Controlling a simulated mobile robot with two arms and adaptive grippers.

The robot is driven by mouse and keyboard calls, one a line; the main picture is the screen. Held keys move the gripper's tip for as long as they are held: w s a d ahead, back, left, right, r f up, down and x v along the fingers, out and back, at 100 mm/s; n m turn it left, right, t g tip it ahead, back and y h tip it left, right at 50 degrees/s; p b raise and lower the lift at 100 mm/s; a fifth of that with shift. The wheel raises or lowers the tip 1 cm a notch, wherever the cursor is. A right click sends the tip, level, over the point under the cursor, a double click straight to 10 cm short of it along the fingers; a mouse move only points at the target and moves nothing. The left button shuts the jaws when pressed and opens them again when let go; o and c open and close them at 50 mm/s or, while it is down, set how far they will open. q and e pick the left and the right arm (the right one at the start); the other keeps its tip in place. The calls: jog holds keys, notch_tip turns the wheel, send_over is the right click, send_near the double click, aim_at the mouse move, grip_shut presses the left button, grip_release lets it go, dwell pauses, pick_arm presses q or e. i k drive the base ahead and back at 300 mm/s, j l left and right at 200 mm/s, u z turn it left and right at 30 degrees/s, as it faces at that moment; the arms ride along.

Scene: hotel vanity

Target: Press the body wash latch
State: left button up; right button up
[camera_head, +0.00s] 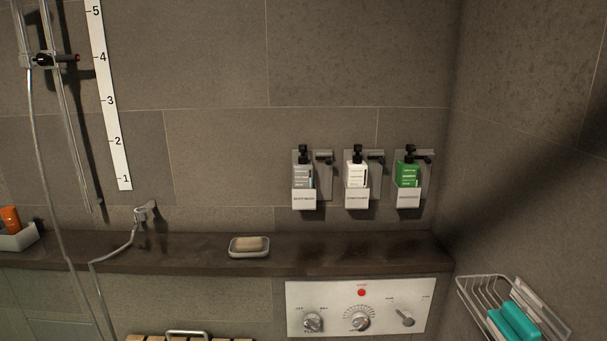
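Three pump bottles hang in white labelled holders on the tiled wall, right of centre. The left bottle (302,176) is grey with a black pump; its holder label (304,198) seems to read body wash, though the print is tiny. A small dark latch-like fitting (325,158) sticks out at its upper right. The middle bottle (356,175) is white and the right bottle (407,174) is green, each with a similar fitting (376,159) beside it. Whether any latch is pressed is too small to tell. Neither of my grippers is in view.
Below runs a dark ledge (200,254) with a soap dish (249,253). A white control panel (385,291) with knobs and a red button is under it. A wire basket (478,291) juts out at lower right. A shower hose (42,150) hangs left. Space before the bottles is clear.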

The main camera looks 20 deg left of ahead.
aim_at(328, 159)
jog(key=i+l, duration=0.1)
jog(key=k+l+u, duration=0.25)
jog(key=k, duration=0.55)
jog(key=k+u, duration=0.3)
jog(key=k, duration=0.55)
jog(key=i, duration=2.45)
